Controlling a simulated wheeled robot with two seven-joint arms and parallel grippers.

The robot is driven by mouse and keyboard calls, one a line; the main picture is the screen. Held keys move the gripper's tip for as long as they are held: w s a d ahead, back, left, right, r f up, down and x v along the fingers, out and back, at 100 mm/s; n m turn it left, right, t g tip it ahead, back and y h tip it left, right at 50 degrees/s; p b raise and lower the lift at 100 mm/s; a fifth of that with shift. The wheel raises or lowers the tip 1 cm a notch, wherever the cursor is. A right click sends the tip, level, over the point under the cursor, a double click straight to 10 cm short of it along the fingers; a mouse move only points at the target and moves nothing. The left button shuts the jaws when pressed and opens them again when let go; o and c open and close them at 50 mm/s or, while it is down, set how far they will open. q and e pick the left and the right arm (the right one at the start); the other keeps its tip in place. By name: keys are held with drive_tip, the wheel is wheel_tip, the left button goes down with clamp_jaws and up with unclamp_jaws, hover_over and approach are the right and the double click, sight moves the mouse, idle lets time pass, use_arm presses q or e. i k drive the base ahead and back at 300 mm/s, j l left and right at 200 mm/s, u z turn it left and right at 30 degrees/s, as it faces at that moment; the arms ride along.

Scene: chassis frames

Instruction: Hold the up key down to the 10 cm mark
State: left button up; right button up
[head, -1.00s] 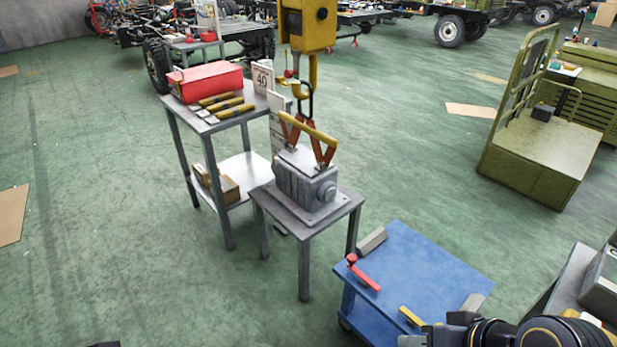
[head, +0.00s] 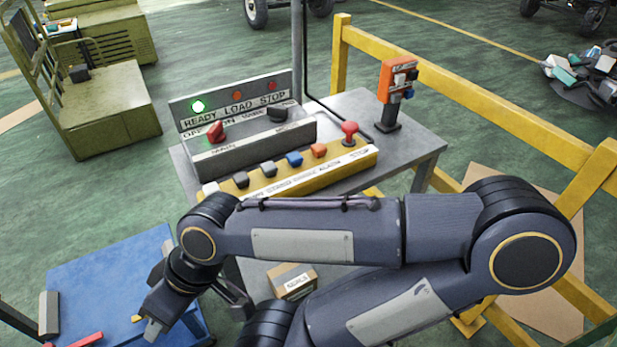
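In front lies a yellow key strip (head: 290,178) with dark, grey, blue (head: 294,159) and orange (head: 318,150) keys and a red mushroom button (head: 349,130). The key labels are too small to read, so I cannot tell which is the up key. My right arm crosses in front of the strip. My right gripper (head: 195,310) hangs lower left, apart from the keys, its fingers spread and empty. No 10 cm mark shows.
An orange button box (head: 398,80) stands on the table's right side. A yellow railing (head: 470,95) runs behind and to the right. A blue cart (head: 110,285) is at lower left, under my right gripper. A cardboard box (head: 294,281) sits below the table.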

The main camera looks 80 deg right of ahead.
sight(213, 187)
drive_tip(key=z, duration=2.6)
